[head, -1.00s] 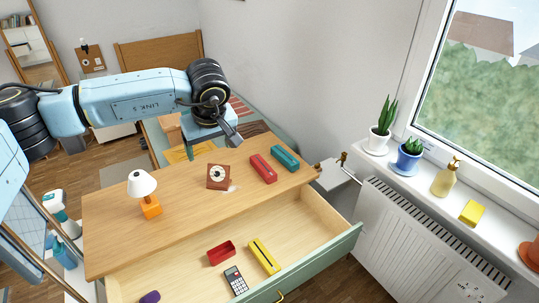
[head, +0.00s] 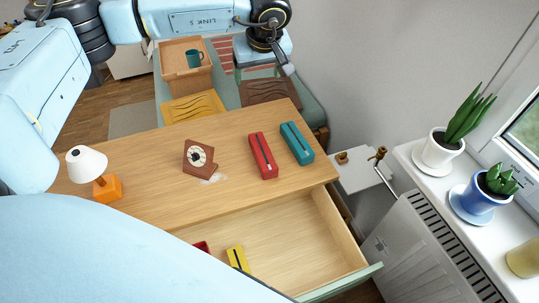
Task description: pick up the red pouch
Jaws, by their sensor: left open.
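The red pouch (head: 263,156), a long block shape with a dark zip line on top, lies on the wooden desk top (head: 140,145), right of its middle. A teal pouch (head: 297,143) of the same shape lies just to its right, apart from it. My left gripper (head: 263,70) is open and appears beyond the desk's back edge, above the red pouch in the picture. It touches neither pouch. My right gripper is not in view.
A brown clock (head: 200,157) and an orange lamp (head: 107,187) stand on the desk left of the pouch. The open drawer (head: 325,235) below holds a yellow pouch (head: 237,258) and a red item (head: 201,246). Potted plants (head: 437,150) line the sill.

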